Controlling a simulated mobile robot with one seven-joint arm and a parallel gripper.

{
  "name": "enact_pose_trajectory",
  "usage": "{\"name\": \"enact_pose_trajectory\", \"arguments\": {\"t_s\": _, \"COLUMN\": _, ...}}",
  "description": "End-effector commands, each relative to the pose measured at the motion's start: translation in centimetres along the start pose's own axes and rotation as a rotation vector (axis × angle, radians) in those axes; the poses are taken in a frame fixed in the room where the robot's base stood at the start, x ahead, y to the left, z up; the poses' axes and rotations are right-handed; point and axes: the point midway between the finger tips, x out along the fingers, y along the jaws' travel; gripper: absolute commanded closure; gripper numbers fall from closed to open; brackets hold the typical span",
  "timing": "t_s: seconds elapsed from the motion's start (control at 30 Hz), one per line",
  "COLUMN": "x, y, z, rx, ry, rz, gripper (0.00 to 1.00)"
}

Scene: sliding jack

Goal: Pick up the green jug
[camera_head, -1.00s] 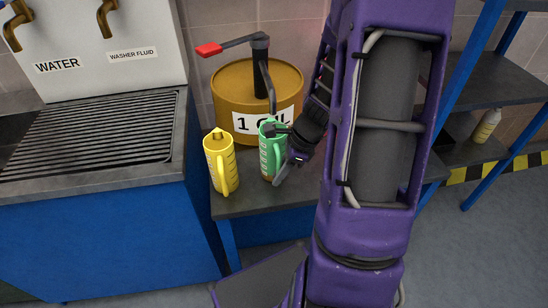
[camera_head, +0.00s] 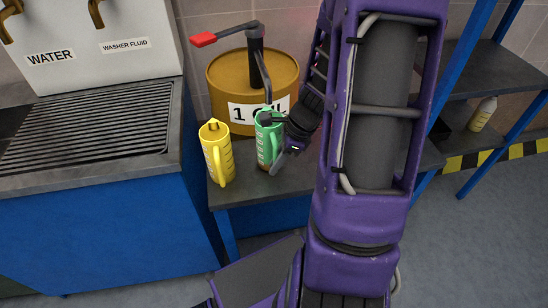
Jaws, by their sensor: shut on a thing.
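The green jug (camera_head: 264,146) stands upright on the dark shelf top, in front of the oil drum and under its pump spout. My gripper (camera_head: 279,143) is at the jug's right side, by the handle, and is shut on the jug. The fingers partly cover the handle, so the exact contact is hard to see. My purple arm hides what lies just to the right.
A yellow jug (camera_head: 218,155) stands close on the left of the green one. The yellow oil drum (camera_head: 223,88) with a red-handled pump (camera_head: 204,39) is behind. A sink counter (camera_head: 179,140) rises at left. A bottle (camera_head: 482,114) sits on the right shelf.

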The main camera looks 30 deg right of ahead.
Motion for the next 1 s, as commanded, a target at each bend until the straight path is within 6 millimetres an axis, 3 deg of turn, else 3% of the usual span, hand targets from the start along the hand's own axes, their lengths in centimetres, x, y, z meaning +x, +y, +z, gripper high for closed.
{"name": "enact_pose_trajectory", "arguments": {"t_s": 0.3, "x": -3.6, "y": -0.1, "z": 1.5, "rx": -0.002, "ry": 0.000, "rz": -0.004, "gripper": 1.00}}
{"name": "enact_pose_trajectory", "arguments": {"t_s": 0.47, "x": -4.4, "y": -0.1, "z": -2.0, "rx": 0.005, "ry": 0.000, "rz": -0.003, "gripper": 1.00}}
{"name": "enact_pose_trajectory", "arguments": {"t_s": 0.8, "x": -8.0, "y": 0.0, "z": -10.8, "rx": 0.005, "ry": 0.000, "rz": -0.001, "gripper": 1.00}}
{"name": "enact_pose_trajectory", "arguments": {"t_s": 1.0, "x": -9.3, "y": -0.1, "z": -14.0, "rx": 0.002, "ry": 0.000, "rz": -0.001, "gripper": 1.00}}
